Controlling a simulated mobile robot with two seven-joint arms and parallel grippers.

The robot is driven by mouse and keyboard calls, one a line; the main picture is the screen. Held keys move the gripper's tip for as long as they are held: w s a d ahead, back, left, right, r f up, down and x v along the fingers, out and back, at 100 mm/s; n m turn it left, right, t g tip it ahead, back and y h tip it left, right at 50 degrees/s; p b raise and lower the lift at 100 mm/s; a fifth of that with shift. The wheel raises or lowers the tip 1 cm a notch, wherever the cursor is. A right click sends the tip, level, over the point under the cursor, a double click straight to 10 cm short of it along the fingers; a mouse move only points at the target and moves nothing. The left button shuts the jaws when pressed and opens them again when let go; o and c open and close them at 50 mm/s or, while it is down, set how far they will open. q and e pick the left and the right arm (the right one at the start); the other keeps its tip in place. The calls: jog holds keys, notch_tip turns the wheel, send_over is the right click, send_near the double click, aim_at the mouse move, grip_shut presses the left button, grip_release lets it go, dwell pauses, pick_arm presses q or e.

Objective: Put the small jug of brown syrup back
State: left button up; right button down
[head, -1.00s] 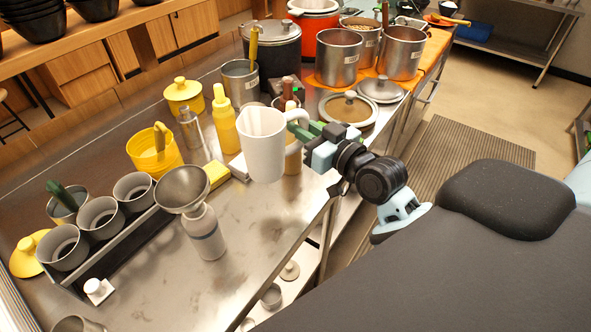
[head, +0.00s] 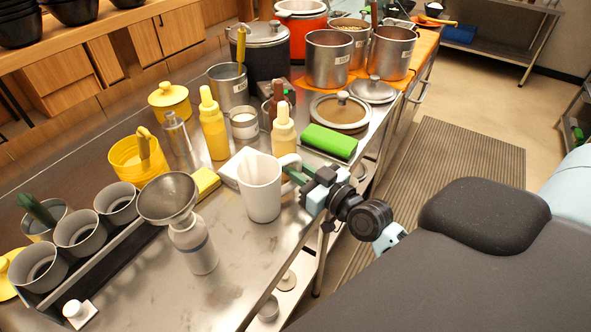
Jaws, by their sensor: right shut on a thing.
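The small white jug (head: 259,192) is upright over the front part of the steel counter, with its handle to the right. My right gripper (head: 292,172) is shut on that handle. The jug's base is at or just above the counter; I cannot tell whether it touches. No brown syrup shows at the mouth from this angle. My left gripper is not in view.
The counter front (head: 235,262) is bare.

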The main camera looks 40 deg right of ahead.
jog(key=shift+r, duration=0.1)
jog(key=c, duration=1.3)
grip_release()
